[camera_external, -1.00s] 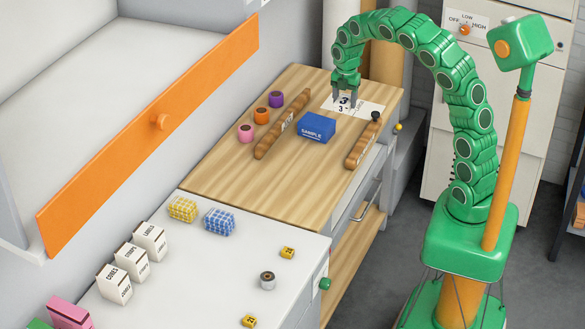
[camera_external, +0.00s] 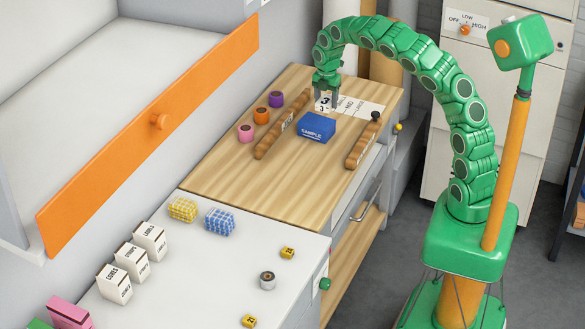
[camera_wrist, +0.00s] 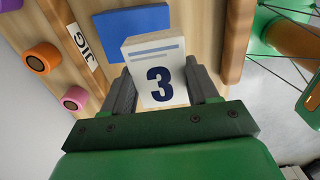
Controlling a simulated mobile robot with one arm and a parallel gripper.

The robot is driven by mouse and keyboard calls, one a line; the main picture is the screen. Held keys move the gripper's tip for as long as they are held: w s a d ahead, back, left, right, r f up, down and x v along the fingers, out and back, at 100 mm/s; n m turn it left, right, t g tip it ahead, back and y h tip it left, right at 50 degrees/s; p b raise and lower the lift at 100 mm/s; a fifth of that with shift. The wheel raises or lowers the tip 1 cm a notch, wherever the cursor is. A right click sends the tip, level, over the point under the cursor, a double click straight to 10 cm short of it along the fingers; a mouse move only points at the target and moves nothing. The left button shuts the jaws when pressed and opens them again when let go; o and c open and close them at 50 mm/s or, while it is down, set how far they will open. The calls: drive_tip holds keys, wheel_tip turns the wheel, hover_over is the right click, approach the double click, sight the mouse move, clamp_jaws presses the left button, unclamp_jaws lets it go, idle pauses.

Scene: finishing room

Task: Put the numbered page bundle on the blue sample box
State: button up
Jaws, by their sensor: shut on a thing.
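The numbered page bundle (camera_external: 325,104) is a small white block marked with a dark 3. My gripper (camera_external: 326,97) is shut on it. In the wrist view the bundle (camera_wrist: 157,83) stands between the two dark fingers of my gripper (camera_wrist: 163,88), its number facing the camera. The blue sample box (camera_external: 316,129) lies on the wooden worktop, just in front of the bundle in the external view. It also shows in the wrist view (camera_wrist: 131,20), partly hidden behind the bundle. I cannot tell how high the bundle is above the worktop.
A brown bar (camera_external: 281,125) lies left of the box, with pink (camera_external: 245,134), orange (camera_external: 261,115) and purple (camera_external: 276,99) round pieces beside it. Another brown bar (camera_external: 363,142) lies to the right. A white sheet (camera_external: 361,104) with size words lies behind. The front worktop (camera_external: 242,178) is clear.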

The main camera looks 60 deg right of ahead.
hover_over(317, 121)
drive_tip(key=shift+f, duration=4.05)
drive_tip(key=shift+f, duration=0.15)
drive_tip(key=o, duration=1.1)
wheel_tip(317, 121, up, 12)
drive_tip(key=shift+r, duration=0.2)
